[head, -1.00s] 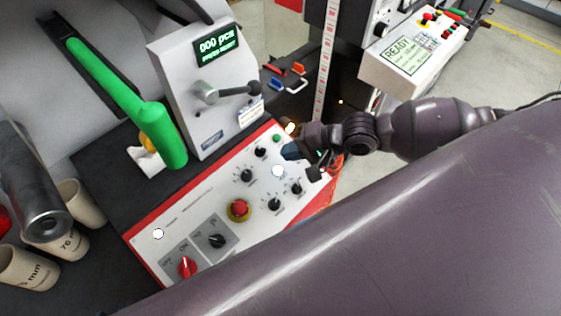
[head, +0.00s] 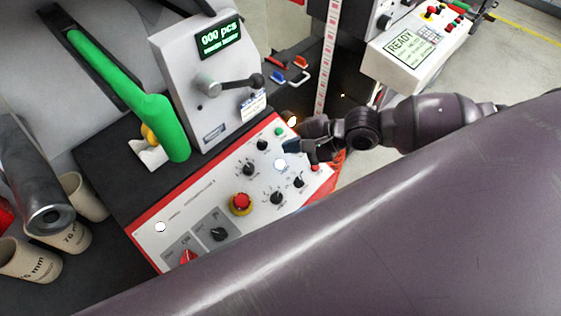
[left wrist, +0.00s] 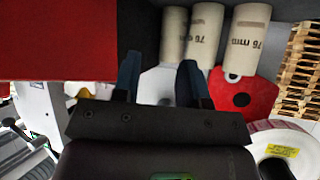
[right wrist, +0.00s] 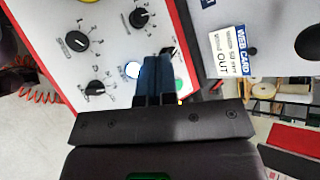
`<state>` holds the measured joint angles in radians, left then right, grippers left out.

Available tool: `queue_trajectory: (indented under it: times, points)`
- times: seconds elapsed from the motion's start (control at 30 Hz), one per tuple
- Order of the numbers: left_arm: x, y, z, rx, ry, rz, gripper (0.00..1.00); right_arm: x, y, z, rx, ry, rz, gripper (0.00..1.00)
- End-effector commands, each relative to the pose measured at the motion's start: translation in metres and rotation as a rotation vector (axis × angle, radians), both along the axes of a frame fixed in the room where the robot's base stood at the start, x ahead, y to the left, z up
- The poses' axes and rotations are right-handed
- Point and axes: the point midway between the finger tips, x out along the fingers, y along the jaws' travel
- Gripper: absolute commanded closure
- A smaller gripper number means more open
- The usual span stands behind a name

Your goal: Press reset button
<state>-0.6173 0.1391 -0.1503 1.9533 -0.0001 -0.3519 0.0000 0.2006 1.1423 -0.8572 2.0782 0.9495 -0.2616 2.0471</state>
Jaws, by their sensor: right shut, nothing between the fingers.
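The sloped control panel (head: 200,205) is white with a red border. It carries a pale lit round button (head: 280,164), a white round button (head: 160,227), a green button (head: 281,131), a red button (head: 315,167) and a red mushroom button on yellow (head: 241,203). I cannot read which is marked reset. My right gripper (head: 288,147) is shut and empty over the panel's upper right. In the right wrist view its fingertips (right wrist: 154,63) are beside the lit button (right wrist: 132,69); contact cannot be told. My left gripper (left wrist: 160,70) is open, seen only in the left wrist view.
A counter box (head: 205,85) with a lever and a "000 pcs" display rises behind the panel. Black knobs (head: 249,169) surround the buttons. A green bar (head: 130,95) and cardboard cores (head: 80,197) are at left. My large arm link covers the lower right.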

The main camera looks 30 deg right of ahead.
Motion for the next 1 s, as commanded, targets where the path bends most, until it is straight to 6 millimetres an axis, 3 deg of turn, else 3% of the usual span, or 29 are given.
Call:
queue_trajectory:
  times: [0.4, 1.0]
  points:
    - [0.003, 0.0, -0.014, 0.0, -0.012, -0.002, 0.61, 0.011, 0.004, -0.044, -0.001, -0.003, 0.002, 1.0]
    - [0.014, -0.002, -0.03, 0.003, -0.037, -0.008, 0.61, 0.021, 0.007, -0.079, -0.001, -0.001, 0.001, 1.0]
